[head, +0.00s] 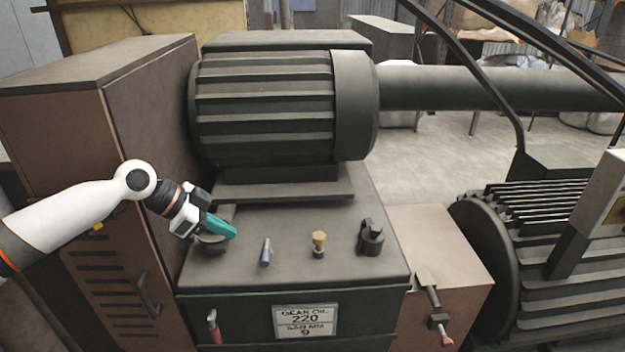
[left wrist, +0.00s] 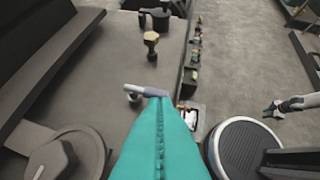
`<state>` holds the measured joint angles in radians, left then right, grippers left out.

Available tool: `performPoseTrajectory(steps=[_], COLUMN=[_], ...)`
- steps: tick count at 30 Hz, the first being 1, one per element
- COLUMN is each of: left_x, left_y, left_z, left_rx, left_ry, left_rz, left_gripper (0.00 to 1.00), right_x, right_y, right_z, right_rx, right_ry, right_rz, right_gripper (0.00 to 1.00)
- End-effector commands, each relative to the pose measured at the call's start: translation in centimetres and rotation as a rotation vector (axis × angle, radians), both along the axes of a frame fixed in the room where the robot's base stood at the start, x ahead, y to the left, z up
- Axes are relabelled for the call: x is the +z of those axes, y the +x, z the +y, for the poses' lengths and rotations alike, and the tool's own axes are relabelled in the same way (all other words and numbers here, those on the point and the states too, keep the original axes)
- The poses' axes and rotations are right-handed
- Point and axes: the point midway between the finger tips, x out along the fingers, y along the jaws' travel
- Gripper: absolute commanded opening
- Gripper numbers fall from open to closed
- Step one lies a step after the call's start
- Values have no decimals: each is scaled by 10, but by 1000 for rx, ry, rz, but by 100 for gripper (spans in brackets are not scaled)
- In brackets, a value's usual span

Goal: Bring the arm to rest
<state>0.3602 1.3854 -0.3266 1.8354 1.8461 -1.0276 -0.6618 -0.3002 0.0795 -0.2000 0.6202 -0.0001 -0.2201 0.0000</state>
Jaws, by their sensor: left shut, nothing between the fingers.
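My left arm (head: 75,215) reaches in from the left. My left gripper (head: 222,229) has teal fingers, shut and empty, over the left part of the grey machine top, beside a round dark fitting (head: 211,240) that it partly hides. In the left wrist view the shut fingers (left wrist: 160,110) point at a small grey-lilac lever (left wrist: 148,91). The lever also shows in the head view (head: 266,252), just right of the fingertips. My right gripper (left wrist: 272,110) appears small at the right of the left wrist view; its opening is too small to tell.
A brass-coloured knob (head: 319,240) and a black fitting (head: 371,238) stand farther right on the machine top. A ribbed motor (head: 265,105) rises behind. A brown cabinet (head: 150,110) stands close to my left arm. A red-handled lever (head: 214,326) projects from the front.

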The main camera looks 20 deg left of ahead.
Motion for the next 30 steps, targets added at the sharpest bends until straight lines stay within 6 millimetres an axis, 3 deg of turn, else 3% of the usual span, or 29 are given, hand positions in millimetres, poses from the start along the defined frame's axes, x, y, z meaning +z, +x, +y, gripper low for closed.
performPoseTrajectory(steps=[4, 7, 11, 15, 19, 24, 30], left_x=[-5, -26, -79, -143, -185, -213, -219], left_y=[-1, -8, -28, -66, -104, -148, -184], left_z=[-3, -17, -52, -102, -143, -177, -183], left_rx=[-5, -28, -77, -104, -61, 109, 348], left_ry=[1, 11, 43, 87, 124, 157, 191], left_rz=[7, 35, 101, 166, 203, 240, 285], left_gripper=[0, 0, 0, 0, 0, 0, 0], right_x=[0, 0, 0, 0, 0, 0, 0], right_y=[0, 0, 0, 0, 0, 0, 0], right_z=[0, 0, 0, 0, 0, -1, -1], right_rx=[0, 0, 0, 0, 0, 0, 0], right_ry=[0, 0, 0, 0, 0, -1, -1], right_rz=[0, 0, 0, 0, 0, 0, 0], right_gripper=[36, 36, 36, 36, 36, 36, 36])
